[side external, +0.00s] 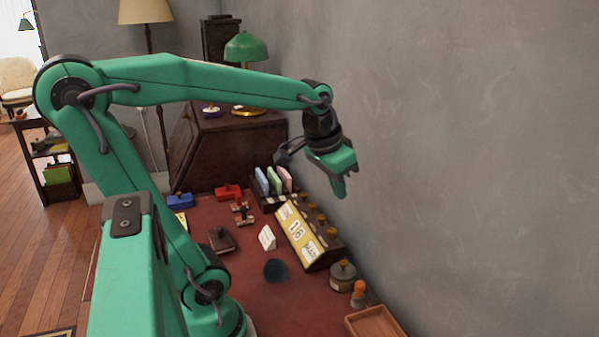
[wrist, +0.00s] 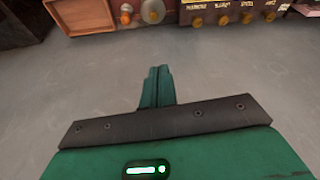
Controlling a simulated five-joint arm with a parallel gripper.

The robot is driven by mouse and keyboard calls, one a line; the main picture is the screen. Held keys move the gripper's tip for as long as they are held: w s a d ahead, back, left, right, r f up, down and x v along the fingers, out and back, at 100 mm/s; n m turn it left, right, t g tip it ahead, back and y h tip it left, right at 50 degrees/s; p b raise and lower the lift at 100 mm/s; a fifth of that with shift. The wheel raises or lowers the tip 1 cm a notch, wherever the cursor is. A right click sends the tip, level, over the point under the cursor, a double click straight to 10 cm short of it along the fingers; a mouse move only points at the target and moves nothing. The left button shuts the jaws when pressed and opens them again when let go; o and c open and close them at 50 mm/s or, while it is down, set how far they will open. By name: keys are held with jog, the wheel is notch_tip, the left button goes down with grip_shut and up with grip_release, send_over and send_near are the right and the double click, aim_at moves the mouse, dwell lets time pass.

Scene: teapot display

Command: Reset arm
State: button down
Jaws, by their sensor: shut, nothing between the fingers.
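My gripper (side external: 339,190) is at the end of my raised green arm in the side external view. It hangs in the air above the back right of the red desk top (side external: 280,303), close to the grey wall. Its fingers also show in the wrist view (wrist: 157,84), pressed together with nothing between them and the wall behind them. No object touches the gripper.
A green lamp (side external: 246,48) stands behind. The grey wall (side external: 480,150) bounds the right side.

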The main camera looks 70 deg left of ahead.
jog(key=s+d+f+m+t+h, duration=0.1)
jog(key=s+d, duration=0.5)
jog(key=d, duration=0.1)
jog(key=shift+s+d+f+m+t, duration=0.25)
jog(key=shift+s+d+m+t, duration=0.1)
jog(key=shift+m+t, duration=0.05)
